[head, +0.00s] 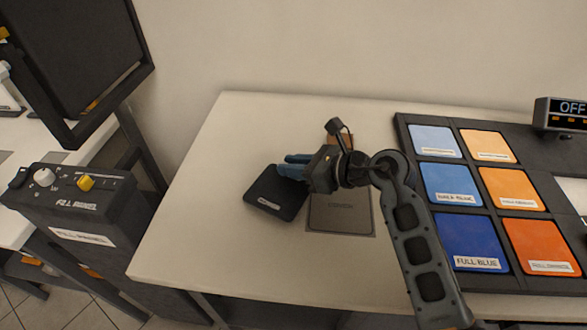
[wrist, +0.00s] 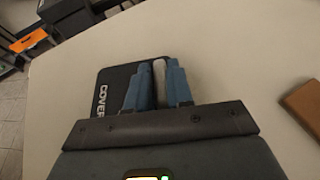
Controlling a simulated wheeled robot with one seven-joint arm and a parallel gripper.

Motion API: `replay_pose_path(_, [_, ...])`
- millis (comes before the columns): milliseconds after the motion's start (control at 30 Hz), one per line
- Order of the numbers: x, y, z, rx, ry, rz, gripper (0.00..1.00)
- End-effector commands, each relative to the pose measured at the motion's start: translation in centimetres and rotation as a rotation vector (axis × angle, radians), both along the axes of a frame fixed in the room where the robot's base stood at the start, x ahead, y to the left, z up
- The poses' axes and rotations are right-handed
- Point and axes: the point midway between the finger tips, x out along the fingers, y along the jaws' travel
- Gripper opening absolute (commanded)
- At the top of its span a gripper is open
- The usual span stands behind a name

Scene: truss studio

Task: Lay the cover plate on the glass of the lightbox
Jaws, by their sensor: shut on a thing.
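The cover plate (head: 272,203) is a flat black square with a white label, over the left part of the white table. In the wrist view the cover plate (wrist: 112,76) shows part of its "COVER" lettering. My gripper (head: 283,165) is at the plate's far right edge in the head view. In the wrist view my gripper (wrist: 158,80) has its blue fingers closed around a pale upright grip on the plate. I cannot tell the plate's height above the table. A pale panel (head: 574,190) at the right edge, cut off, appears to be the lightbox glass.
A grey marked square (head: 340,215) lies right of the plate. A dark rack (head: 402,135) of blue and orange panels stands between it and the pale panel. A display reading OFF (head: 567,106) stands behind. A brown block (wrist: 302,104) is right in the wrist view. The table's front left is clear.

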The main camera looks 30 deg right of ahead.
Motion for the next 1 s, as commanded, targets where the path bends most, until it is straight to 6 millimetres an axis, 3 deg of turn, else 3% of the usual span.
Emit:
replay_pose_path(100, [0.0, 0.0, -1.4, 0.002, 0.001, -0.001, 0.0])
replay_pose_path(467, [0.0, 0.0, -1.8, 0.001, 0.0, 0.0, 0.0])
replay_pose_path(500, [0.0, 0.0, -1.8, 0.001, -0.001, 0.0, 0.24])
replay_pose_path(733, [0.0, 0.0, -1.8, 0.001, -0.001, 0.0, 0.46])
replay_pose_path(1000, [0.0, 0.0, -1.6, 0.001, -0.001, 0.0, 0.46])
